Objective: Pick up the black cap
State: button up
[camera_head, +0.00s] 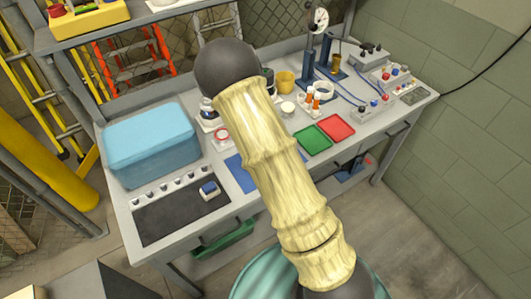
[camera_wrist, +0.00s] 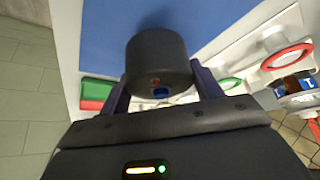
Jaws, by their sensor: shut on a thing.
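The black cap (camera_wrist: 158,60) is a short dark cylinder in the middle of the wrist view. The blue mat (camera_wrist: 200,20) lies behind the cap in that view. I cannot tell how far the cap is above the mat. In the head view my arm hides the gripper and the cap.
On the workbench, a blue cooler box (camera_head: 150,145) stands left beside a dark mat (camera_head: 165,218) with a small blue-and-white item. A green tray (camera_head: 312,140) and a red tray (camera_head: 337,127) lie right of my arm. Bottles, gauges and control boxes (camera_head: 402,80) fill the back right.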

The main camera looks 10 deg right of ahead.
notch_tip(320, 180, up, 7)
jog(key=shift+r+b, duration=0.1)
jog(key=shift+b, duration=0.25)
dwell(0.4)
